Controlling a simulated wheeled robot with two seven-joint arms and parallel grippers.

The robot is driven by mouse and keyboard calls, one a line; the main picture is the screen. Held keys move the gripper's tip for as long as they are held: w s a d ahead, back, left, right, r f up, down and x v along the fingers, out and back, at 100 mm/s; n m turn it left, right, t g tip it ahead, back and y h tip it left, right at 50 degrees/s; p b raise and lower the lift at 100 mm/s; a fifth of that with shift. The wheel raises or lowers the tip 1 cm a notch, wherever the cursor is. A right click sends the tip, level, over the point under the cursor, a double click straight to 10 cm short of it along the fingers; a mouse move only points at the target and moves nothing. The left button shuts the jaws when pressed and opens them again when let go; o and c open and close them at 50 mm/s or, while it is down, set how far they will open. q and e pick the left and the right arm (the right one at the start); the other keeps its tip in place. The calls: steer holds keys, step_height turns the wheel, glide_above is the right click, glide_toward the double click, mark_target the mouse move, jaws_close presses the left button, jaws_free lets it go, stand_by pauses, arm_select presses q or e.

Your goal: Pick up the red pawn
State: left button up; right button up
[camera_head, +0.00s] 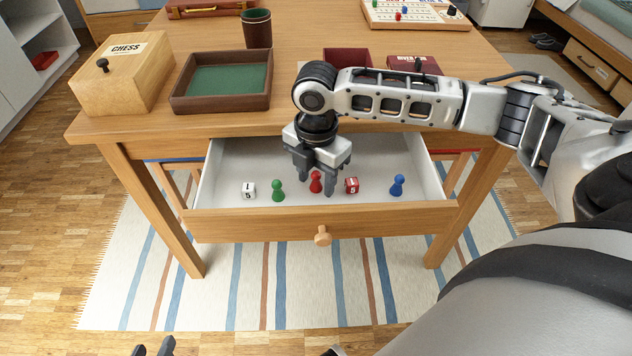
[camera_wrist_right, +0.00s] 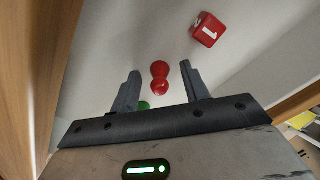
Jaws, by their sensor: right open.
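The red pawn (camera_head: 316,183) stands in the open drawer (camera_head: 230,222), partly hidden by my right gripper. My right gripper (camera_head: 316,187) points down into the drawer, open, with its fingers on either side of the pawn. In the right wrist view, the red pawn (camera_wrist_right: 160,78) shows between the fingertips of the right gripper (camera_wrist_right: 160,72), with a gap on each side. My left gripper (camera_head: 153,347) shows only as two dark fingertips, apart and empty, at the bottom left edge, far from the drawer.
A red die (camera_head: 351,185) lies just right of the pawn. A green pawn (camera_head: 278,190) and white die (camera_head: 248,190) are to the left, a blue pawn (camera_head: 397,186) to the right. The wooden table (camera_head: 200,125) edge overhangs behind the gripper.

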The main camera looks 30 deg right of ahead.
jaws_close()
steer(key=shift+r, duration=0.15)
